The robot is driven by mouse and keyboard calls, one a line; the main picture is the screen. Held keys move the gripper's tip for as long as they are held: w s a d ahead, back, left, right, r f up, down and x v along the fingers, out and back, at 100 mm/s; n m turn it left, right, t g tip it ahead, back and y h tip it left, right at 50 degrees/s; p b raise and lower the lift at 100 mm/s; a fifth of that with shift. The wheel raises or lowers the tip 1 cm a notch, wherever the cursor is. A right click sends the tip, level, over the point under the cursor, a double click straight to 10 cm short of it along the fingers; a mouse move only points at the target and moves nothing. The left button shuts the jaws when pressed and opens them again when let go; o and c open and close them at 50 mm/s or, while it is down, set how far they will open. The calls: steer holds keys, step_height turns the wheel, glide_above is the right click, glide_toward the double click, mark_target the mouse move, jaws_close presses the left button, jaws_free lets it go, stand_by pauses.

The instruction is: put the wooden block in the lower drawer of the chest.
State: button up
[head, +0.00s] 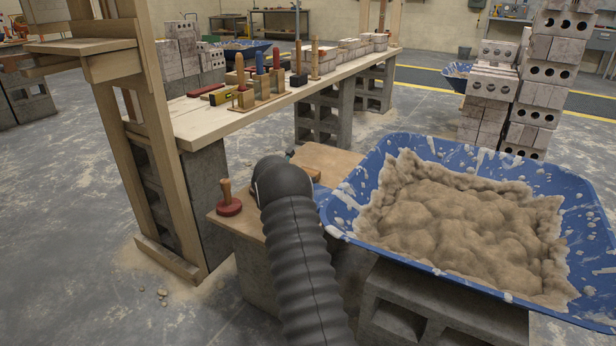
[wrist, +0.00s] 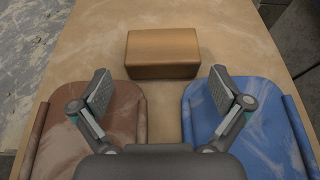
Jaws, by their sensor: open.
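The wooden block (wrist: 162,54), a plain brown box shape, lies on a tan wooden top (wrist: 85,45) in the wrist view. My gripper (wrist: 158,94) is open and empty, with one finger on either side of the picture and the block ahead of the gap between them. The block is apart from both fingers.
A brown piece (wrist: 115,125) and a blue piece (wrist: 245,125) flank my fingers. A large blue tub (head: 350,205) of mortar stands right of my arm, and a red wooden-handled tool (head: 229,206) left of it. A long workbench (head: 200,128) stands behind.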

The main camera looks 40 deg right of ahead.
steer(key=shift+x, duration=2.75)
steer(key=shift+s+d+r, duration=0.1)
steer(key=shift+d+r, duration=0.05)
steer(key=shift+r, duration=0.05)
steer(key=c, duration=1.1)
steer(key=shift+r, duration=0.15)
step_height(320, 180, up, 3)
steer(key=shift+r+p, duration=0.25)
steer(key=shift+p, duration=0.15)
steer(key=shift+s+r, duration=0.25)
steer(key=shift+r, duration=0.05)
steer(key=s+r, duration=0.2)
steer(key=s, duration=0.1)
steer(key=s+d+r, duration=0.1)
steer(key=s+r, duration=0.1)
steer(key=s, duration=0.2)
steer(key=s+d+r, duration=0.1)
steer(key=s+r, duration=0.1)
steer(key=s, duration=0.2)
steer(key=shift+d+r+b, duration=0.1)
steer(key=shift+r+b, duration=0.2)
steer(key=shift+b, duration=0.1)
